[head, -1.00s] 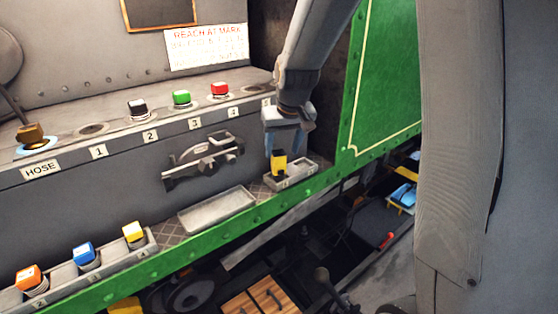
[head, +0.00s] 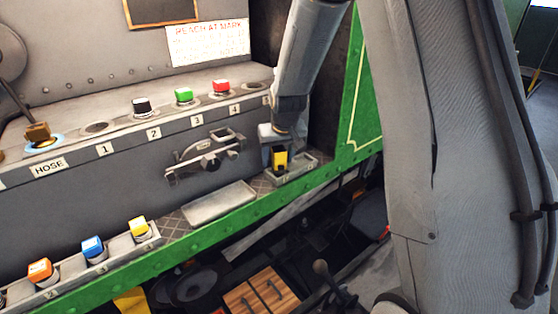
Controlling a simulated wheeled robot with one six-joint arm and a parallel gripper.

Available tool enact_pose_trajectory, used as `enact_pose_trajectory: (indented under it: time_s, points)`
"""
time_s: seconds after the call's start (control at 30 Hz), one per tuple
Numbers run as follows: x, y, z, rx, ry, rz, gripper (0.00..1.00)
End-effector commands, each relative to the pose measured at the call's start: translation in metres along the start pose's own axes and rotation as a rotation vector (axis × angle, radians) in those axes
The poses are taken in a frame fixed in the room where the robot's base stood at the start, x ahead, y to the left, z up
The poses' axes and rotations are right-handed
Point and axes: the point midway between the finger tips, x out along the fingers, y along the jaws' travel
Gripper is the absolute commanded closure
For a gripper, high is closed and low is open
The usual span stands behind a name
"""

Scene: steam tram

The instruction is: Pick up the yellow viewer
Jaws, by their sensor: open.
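The yellow viewer (head: 280,158) is a small yellow block with a dark lower part. It stands upright in a small grey tray (head: 302,168) on the ledge, right of centre. My gripper (head: 279,148) is directly over the viewer, pointing down, with its fingers at the viewer's upper part. The jaws are open. The far side of the viewer and the far finger are partly hidden, so I cannot tell whether the fingers touch it.
A flat empty tray (head: 219,203) lies left of the viewer. A latch fitting (head: 205,157) sticks out from the wall behind. Orange, blue and yellow-topped plugs (head: 138,228) stand in a rack at lower left. The green edge beam (head: 210,240) borders the ledge.

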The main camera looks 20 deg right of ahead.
Motion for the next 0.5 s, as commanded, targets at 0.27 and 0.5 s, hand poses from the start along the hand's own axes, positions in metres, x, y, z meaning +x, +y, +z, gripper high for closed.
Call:
enact_pose_trajectory:
  time_s: [0.27,0.5]
  points:
    - [-0.0002,0.0000,0.0000,0.000,0.000,0.000,0.69]
    - [-0.0005,-0.0001,-0.0005,0.000,0.001,0.000,0.99]
